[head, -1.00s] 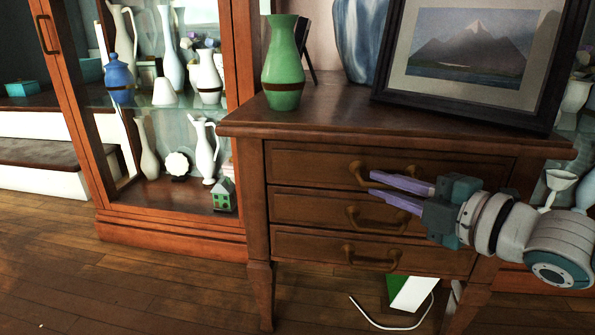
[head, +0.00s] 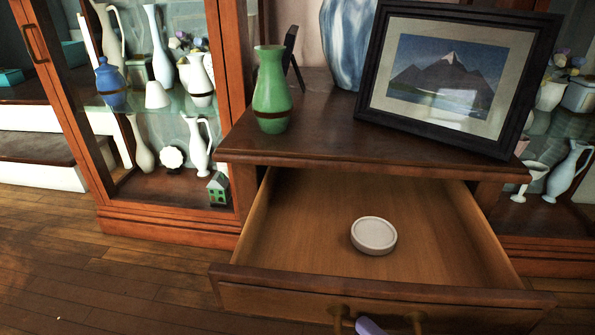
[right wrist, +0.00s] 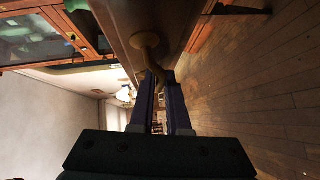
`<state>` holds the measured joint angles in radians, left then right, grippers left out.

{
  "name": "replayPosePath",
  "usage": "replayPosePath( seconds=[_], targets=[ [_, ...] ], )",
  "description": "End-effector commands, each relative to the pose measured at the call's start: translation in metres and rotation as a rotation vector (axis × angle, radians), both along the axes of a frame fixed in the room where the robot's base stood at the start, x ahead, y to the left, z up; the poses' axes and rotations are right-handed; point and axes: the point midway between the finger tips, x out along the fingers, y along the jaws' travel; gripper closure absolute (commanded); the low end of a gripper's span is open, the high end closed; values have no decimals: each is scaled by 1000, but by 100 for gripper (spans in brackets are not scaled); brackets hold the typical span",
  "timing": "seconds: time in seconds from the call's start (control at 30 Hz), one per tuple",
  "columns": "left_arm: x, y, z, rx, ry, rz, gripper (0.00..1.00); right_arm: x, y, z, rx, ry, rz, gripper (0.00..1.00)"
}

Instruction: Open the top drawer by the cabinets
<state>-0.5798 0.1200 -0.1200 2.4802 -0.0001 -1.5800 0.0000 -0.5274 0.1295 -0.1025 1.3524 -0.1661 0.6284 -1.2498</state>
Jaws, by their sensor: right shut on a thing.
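The top drawer (head: 330,215) of the wooden chest stands pulled far out, so its inside shows in the head view. A round white lidded dish or disc (head: 373,235) lies inside it. The brass handle (head: 412,320) is on the drawer front at the bottom edge of the head view. My right gripper (head: 368,326) is at this handle; only a purple fingertip shows there. In the right wrist view the two fingers of my right gripper (right wrist: 162,88) are closed on the handle (right wrist: 148,52). My left gripper is not in view.
A green vase (head: 272,90), a blue-white vase (head: 347,40) and a framed mountain picture (head: 455,75) stand on the chest top (head: 320,145). Glass cabinets with pottery flank the chest. The wooden floor (head: 110,285) at the left is clear.

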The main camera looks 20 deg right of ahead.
Motion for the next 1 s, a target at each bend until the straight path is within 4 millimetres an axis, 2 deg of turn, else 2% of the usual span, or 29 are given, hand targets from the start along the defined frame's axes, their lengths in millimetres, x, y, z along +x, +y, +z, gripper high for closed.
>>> replayPosePath(
  seconds=[0.1,0.3,0.8,0.83,1.0],
  targets=[
    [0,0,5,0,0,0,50,-17,11,2,3,-3,0,100],
    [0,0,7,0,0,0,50,-34,22,2,2,-5,1,100],
    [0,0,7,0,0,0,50,-40,26,1,1,-7,4,100],
    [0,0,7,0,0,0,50,-40,26,1,1,-7,4,85],
    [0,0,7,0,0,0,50,-40,25,1,1,-4,2,65]
  ],
)
